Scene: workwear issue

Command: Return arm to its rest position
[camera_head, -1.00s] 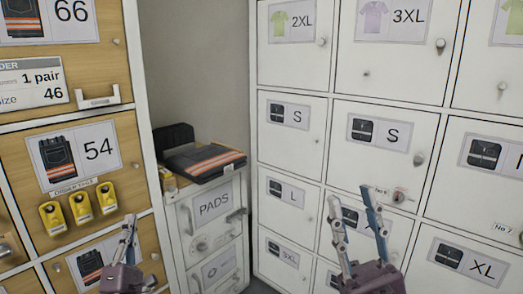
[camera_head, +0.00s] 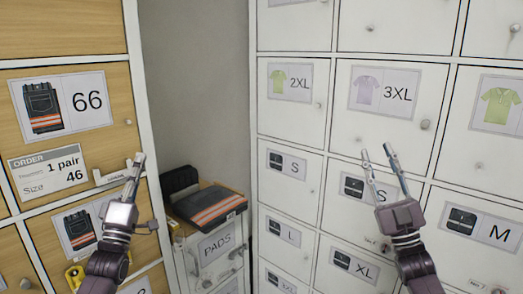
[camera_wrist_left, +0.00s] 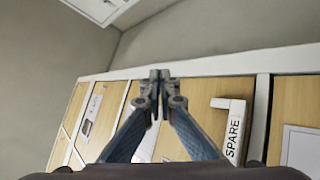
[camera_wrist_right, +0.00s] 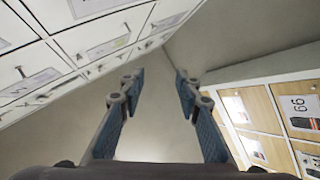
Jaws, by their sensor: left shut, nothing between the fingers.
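My left gripper (camera_head: 137,165) is raised in front of the wooden lockers at the left of the head view. Its fingertips meet in the left wrist view (camera_wrist_left: 159,76), with nothing between them. My right gripper (camera_head: 376,153) is raised in front of the white lockers at the right. Its fingers stand apart and are empty in the right wrist view (camera_wrist_right: 160,78). Both grippers point upward in the head view.
Wooden lockers (camera_head: 75,20) stand left and white lockers (camera_head: 290,135) right. Between them, folded dark trousers with orange stripes (camera_head: 208,207) lie on a low cabinet marked PADS (camera_head: 215,245). The grey wall (camera_head: 195,80) above it is bare. A SPARE label (camera_wrist_left: 232,135) shows near my left gripper.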

